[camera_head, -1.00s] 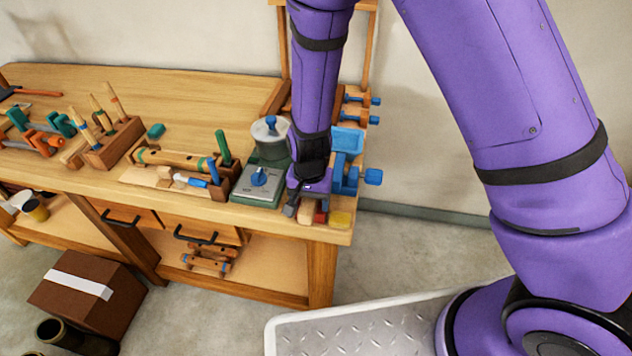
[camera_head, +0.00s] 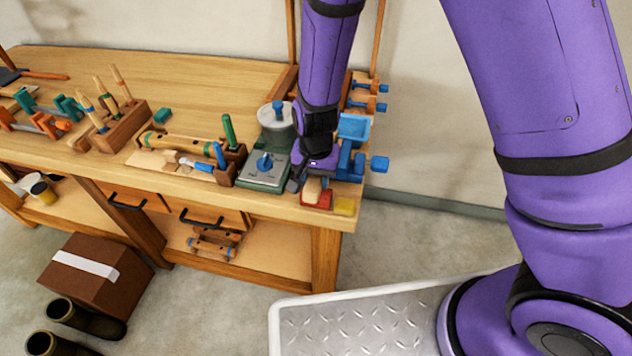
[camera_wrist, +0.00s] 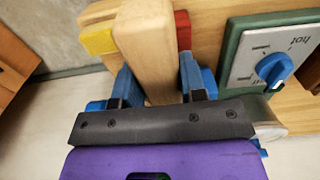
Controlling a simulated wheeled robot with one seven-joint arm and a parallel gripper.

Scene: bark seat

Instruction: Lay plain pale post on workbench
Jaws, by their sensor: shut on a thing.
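The plain pale post (camera_wrist: 150,45) is a light wooden bar between the two blue-padded fingers of my gripper (camera_wrist: 158,82) in the wrist view. My gripper is shut on it. In the head view, my gripper (camera_head: 309,180) is low over the front right corner of the workbench (camera_head: 190,75). The pale end of the post (camera_head: 313,188) shows just below the gripper, above and behind a red block (camera_head: 322,201). Whether the post touches the bench or blocks is hard to tell.
A yellow block (camera_head: 344,206) sits at the corner beside the red one. A green-edged hot plate (camera_head: 264,170) stands close left of my gripper and a blue vise (camera_head: 350,163) close right. Bare bench top lies at the back left.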

